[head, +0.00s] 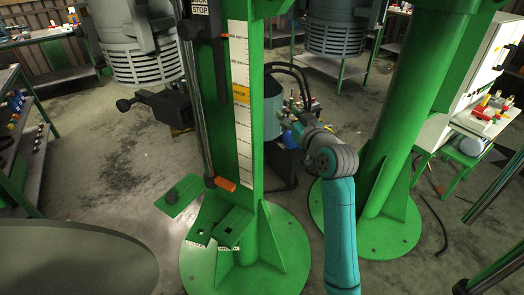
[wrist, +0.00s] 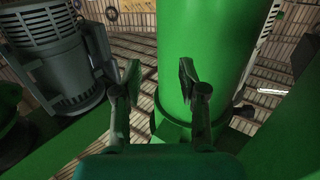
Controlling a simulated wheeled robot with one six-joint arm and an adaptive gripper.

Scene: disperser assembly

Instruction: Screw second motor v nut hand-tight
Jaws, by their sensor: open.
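My gripper (wrist: 158,76) is open in the wrist view, its two dark fingers apart with nothing between them. A grey motor (wrist: 62,60) with a slotted housing stands to the left of the fingers. In the head view, one grey motor (head: 140,62) hangs at the upper left and another motor (head: 335,36) at the top right of centre. I cannot tell which of them the wrist view shows. In the head view my arm reaches up to the right of the front green column, and the fingers cannot be made out there. I cannot make out any nut.
A front green column (head: 258,130) with a scale and a rear green column (head: 398,120) stand on round bases. A green post (wrist: 205,50) rises behind the fingers in the wrist view. A work table (head: 490,118) with coloured items is at right. Bare floor shows at left.

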